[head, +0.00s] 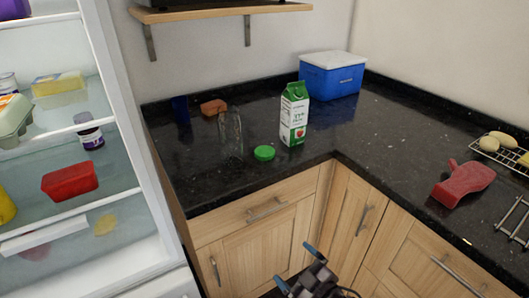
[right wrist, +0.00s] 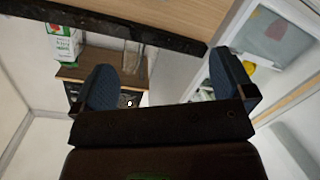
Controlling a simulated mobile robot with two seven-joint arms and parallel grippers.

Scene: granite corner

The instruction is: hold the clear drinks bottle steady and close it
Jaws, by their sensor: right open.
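The clear drinks bottle (head: 230,135) stands upright on the dark granite counter, see-through and hard to make out against it. A green cap (head: 264,153) lies on the counter to the right of the bottle, apart from it and near the front edge. My right gripper (head: 298,267) is open and empty, low in front of the cabinets and below the counter edge. In the right wrist view its two blue fingers (right wrist: 165,82) are spread with nothing between them. My left gripper is not in view.
A green and white carton (head: 294,115) stands right of the cap. A blue cooler box (head: 332,76), an orange-brown block (head: 213,107) and a dark blue item (head: 180,109) stand behind. An open fridge (head: 150,210) is left.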

